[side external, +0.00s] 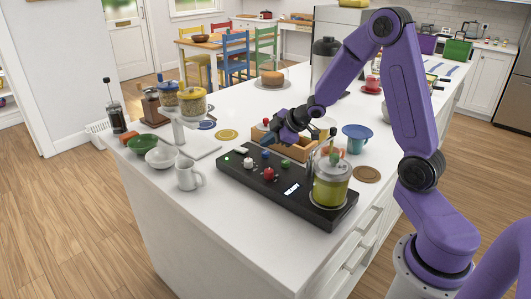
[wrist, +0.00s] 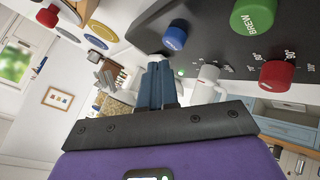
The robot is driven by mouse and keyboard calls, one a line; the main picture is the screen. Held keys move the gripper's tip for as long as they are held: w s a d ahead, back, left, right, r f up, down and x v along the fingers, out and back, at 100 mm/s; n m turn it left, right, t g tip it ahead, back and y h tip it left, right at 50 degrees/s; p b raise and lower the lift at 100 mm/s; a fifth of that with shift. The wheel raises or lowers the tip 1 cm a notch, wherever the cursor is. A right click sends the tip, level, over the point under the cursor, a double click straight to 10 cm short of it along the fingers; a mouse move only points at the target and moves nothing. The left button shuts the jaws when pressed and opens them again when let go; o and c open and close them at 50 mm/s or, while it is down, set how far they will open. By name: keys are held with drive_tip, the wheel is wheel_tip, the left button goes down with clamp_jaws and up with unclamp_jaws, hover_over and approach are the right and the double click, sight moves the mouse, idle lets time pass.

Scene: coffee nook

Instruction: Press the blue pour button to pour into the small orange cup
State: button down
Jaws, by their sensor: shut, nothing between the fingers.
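The black console (side external: 235,178) lies on the white counter in the side view. In the wrist view the blue button (wrist: 175,37) is close to the tips of my gripper (wrist: 160,62), with no contact that I can make out. My gripper (side external: 272,138) is shut and empty, above and behind the buttons in the side view.
A wooden box (side external: 297,150) stands close behind the console. A glass jar of green liquid (side external: 331,190) stands at its right end.

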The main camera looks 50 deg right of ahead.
sight(268, 153)
drive_tip(key=shift+r, duration=2.35)
drive_tip(key=s+a+r+g+h, duration=0.1)
drive_tip(key=s+a+g, duration=0.2)
drive_tip(key=s+a, duration=1.05)
drive_tip(key=s+a+n+g, duration=0.1)
drive_tip(key=s+g, duration=0.4)
drive_tip(key=s, duration=1.7)
drive_tip(key=shift+s+f+g+h, duration=0.3)
drive_tip(key=shift+s+f+g, duration=0.05)
drive_tip(key=shift+f+g, duration=0.1)
